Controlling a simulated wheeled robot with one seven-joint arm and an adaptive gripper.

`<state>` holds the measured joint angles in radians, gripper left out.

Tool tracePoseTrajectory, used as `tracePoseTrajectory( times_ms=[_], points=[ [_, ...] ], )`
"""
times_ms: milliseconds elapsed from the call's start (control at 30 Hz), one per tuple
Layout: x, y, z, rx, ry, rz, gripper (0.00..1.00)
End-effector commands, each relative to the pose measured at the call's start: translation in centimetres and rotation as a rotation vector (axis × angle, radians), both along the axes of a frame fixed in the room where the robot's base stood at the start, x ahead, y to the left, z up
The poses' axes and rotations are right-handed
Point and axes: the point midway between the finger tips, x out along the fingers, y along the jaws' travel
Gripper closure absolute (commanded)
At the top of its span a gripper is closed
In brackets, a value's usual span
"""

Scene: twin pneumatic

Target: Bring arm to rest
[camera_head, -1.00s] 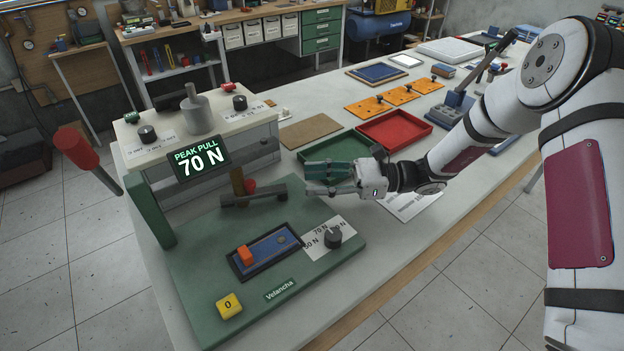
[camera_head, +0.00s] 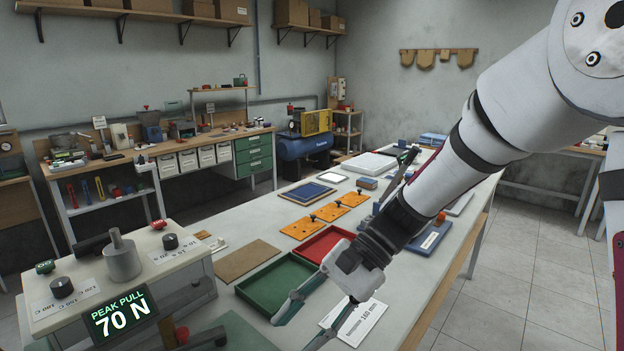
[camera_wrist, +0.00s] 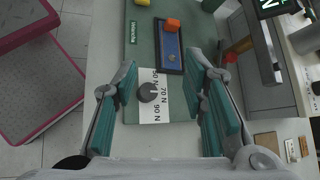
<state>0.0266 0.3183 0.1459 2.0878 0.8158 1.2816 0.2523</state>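My gripper (camera_head: 298,316) is open and empty, with teal pads on its two fingers. In the head view it hangs over the front part of the workbench, beside the green tray and a white printed card. In the wrist view my gripper (camera_wrist: 163,95) has its fingers wide apart, above the green tester base (camera_wrist: 190,50). The dark selector knob (camera_wrist: 148,92) on its white N scale lies below, between the fingers, apart from them. The tester's display (camera_head: 119,314) reads PEAK PULL 70 N. Most of the tester base is out of the head view.
A green tray (camera_head: 246,290), a red tray (camera_head: 305,249) and orange plates (camera_head: 300,229) lie on the workbench. The tester's upper housing (camera_head: 190,262) with knobs stands at the left. A side bench (camera_head: 208,140) and blue compressor (camera_head: 300,148) stand behind. Open floor lies right.

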Motion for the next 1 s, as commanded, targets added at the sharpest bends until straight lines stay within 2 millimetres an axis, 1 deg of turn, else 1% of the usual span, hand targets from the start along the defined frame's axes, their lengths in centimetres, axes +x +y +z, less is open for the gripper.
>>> tracePoseTrajectory(
  times_ms=[33, 300, 700, 833, 1000],
  points=[
    [-1.0, -1.1, 0.9, -0.040, -0.067, 0.027, 0.61],
    [-5.5, -7.3, 3.6, -0.254, -0.379, 0.166, 0.61],
    [-11.4, -16.5, 6.3, -0.582, -0.804, 0.354, 0.61],
    [-12.8, -18.7, 6.8, -0.671, -0.907, 0.401, 0.61],
    [-13.7, -20.3, 7.1, -0.741, -0.980, 0.438, 0.61]
  ],
)
